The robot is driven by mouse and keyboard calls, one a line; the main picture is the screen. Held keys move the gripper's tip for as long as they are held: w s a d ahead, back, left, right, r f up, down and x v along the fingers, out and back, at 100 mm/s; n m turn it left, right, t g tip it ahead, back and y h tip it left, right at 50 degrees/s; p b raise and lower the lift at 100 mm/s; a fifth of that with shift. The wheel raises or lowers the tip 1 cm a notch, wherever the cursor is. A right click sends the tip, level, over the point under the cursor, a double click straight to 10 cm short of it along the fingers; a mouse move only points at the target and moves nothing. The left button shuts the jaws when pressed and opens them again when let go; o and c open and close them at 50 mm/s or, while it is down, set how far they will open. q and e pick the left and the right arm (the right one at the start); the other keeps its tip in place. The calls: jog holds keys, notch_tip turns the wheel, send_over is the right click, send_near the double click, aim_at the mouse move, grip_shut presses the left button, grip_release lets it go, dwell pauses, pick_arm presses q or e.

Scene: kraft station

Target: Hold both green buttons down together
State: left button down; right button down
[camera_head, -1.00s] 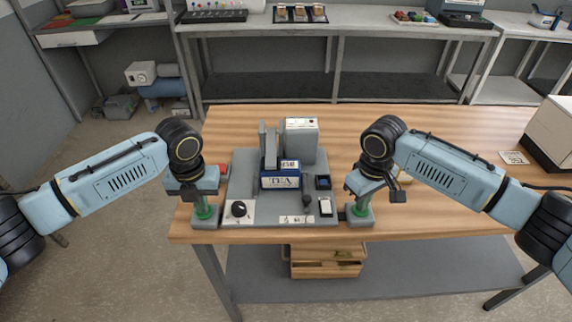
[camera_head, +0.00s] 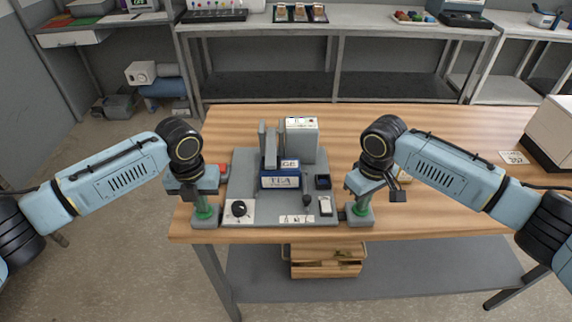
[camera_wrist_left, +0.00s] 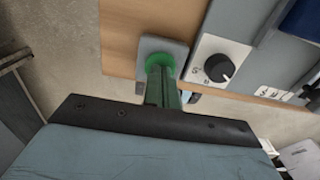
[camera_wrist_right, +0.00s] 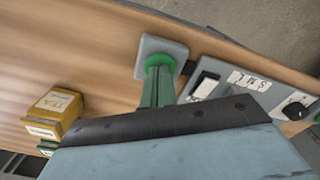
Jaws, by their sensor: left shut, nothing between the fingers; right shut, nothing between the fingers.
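The left green button (camera_head: 203,214) sits on a small grey base at the left front of the grey station. My left gripper (camera_head: 203,207) is shut and empty, pointing down with its tips at this button. The left wrist view shows the tips meeting the green button top (camera_wrist_left: 158,61). The right green button (camera_head: 359,212) sits on a similar base at the right front. My right gripper (camera_head: 361,205) is shut and empty, its tips at that button. The right wrist view shows them at the green top (camera_wrist_right: 158,61). How far each button is pressed cannot be told.
A yellow box (camera_wrist_right: 54,108) stands beyond the right button.

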pick_arm(q)
jog(key=shift+s+f, duration=0.1)
pick_arm(e)
jog(key=shift+s+f, duration=0.15)
jog(key=shift+f, duration=0.1)
jog(key=shift+r, duration=3.7)
pick_arm(q)
jog(key=shift+r, duration=0.65)
pick_arm(e)
jog(key=shift+w, duration=0.2)
pick_arm(q)
jog(key=shift+r, duration=2.95)
